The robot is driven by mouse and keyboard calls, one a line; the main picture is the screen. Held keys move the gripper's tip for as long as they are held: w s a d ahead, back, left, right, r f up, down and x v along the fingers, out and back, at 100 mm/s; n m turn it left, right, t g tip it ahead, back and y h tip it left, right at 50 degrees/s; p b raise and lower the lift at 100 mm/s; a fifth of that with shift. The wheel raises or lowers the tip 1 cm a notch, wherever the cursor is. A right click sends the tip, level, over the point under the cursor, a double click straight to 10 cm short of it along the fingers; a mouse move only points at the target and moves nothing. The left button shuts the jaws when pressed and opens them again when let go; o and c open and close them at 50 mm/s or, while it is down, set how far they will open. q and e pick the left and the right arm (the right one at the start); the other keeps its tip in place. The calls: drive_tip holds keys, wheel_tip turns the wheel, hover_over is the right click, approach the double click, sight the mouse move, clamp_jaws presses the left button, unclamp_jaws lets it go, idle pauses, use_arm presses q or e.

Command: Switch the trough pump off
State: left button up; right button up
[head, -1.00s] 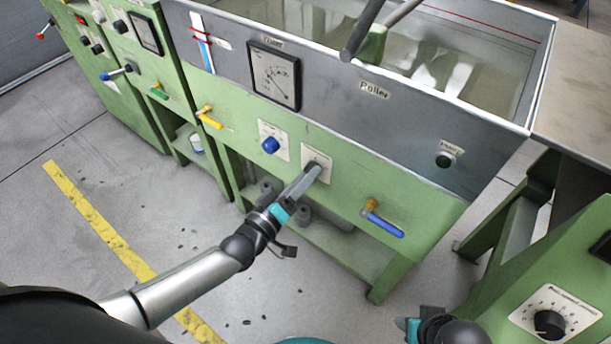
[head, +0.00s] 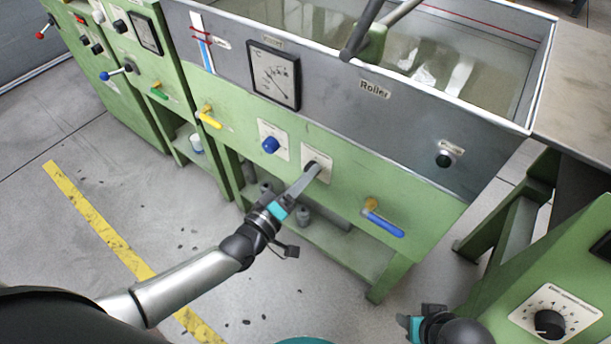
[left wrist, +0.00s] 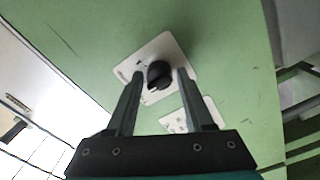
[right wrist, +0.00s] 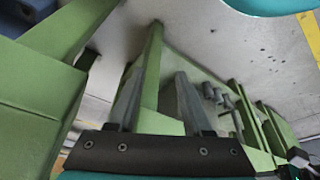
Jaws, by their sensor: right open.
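A black rotary knob (left wrist: 159,75) sits on a white plate (left wrist: 150,48) on the trough's green front panel. In the head view the plate (head: 323,158) shows, but my left gripper (head: 314,170) hides the knob. In the left wrist view my left gripper (left wrist: 160,76) is open, with one fingertip on each side of the knob and small gaps showing. The grey trough (head: 420,125) holds water. My right gripper (head: 412,324) is low at the bottom of the head view, away from the trough; its fingers are apart and empty in the right wrist view (right wrist: 158,76).
A blue knob (head: 270,145) is left of the plate. A yellow-handled valve (head: 209,120) and a blue-handled valve (head: 385,226) stick out from the panel. A dark button (head: 443,160) is at right. A green cabinet with a dial (head: 549,323) stands at lower right.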

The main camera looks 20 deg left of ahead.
use_arm(q)
drive_tip(key=shift+o, duration=1.2)
use_arm(e)
drive_tip(key=shift+f, duration=0.1)
drive_tip(key=shift+s, duration=0.1)
use_arm(q)
drive_tip(key=p+v, duration=0.4)
drive_tip(key=v, duration=1.1)
drive_tip(key=shift+s, duration=0.15)
use_arm(e)
drive_tip(key=s+f+g, duration=0.1)
drive_tip(key=s+f, duration=0.2)
drive_tip(key=f, duration=0.4)
drive_tip(key=shift+s+d+f, duration=0.25)
drive_tip(key=shift+s+d, duration=0.05)
drive_tip(key=shift+d, duration=0.1)
